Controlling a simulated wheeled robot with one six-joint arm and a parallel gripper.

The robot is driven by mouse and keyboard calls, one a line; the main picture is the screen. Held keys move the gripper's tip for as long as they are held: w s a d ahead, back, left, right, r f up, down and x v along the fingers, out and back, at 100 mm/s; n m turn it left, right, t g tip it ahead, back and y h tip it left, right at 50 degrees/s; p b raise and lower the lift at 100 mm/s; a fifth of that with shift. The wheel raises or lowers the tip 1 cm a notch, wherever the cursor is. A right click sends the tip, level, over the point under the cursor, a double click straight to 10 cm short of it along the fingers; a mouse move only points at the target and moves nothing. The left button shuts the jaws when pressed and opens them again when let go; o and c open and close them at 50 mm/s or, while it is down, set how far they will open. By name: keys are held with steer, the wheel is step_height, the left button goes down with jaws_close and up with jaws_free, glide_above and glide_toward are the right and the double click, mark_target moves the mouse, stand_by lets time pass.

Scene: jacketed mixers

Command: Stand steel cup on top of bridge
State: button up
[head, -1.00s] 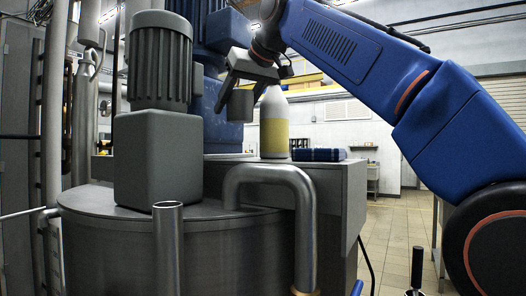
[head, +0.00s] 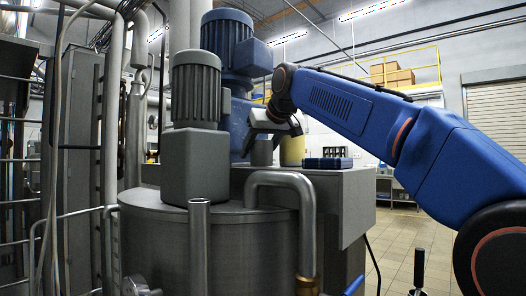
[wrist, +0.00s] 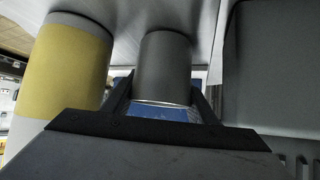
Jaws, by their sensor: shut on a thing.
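The steel cup (head: 262,153) is a plain grey cylinder. It is upright between the fingers of my gripper (head: 261,143), which is shut on it. In the wrist view the cup (wrist: 165,68) sits between the two dark fingers (wrist: 163,92). The bridge appears to be the flat-topped grey block (head: 345,205) behind the bent pipe. The cup's lower end is at or just above the bridge's top; I cannot tell whether they touch.
A grey motor (head: 195,140) and blue motor (head: 238,60) rise at left.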

steer(key=o, duration=1.3)
steer(key=shift+w+f, duration=0.1)
steer(key=shift+f, duration=0.05)
steer(key=shift+c, duration=0.2)
steer(key=shift+d+r, duration=0.1)
steer(key=shift+r, duration=0.2)
steer(key=v, duration=1.1)
steer(key=shift+s+r, duration=0.2)
steer(key=shift+s, duration=0.2)
steer(key=shift+d, duration=0.1)
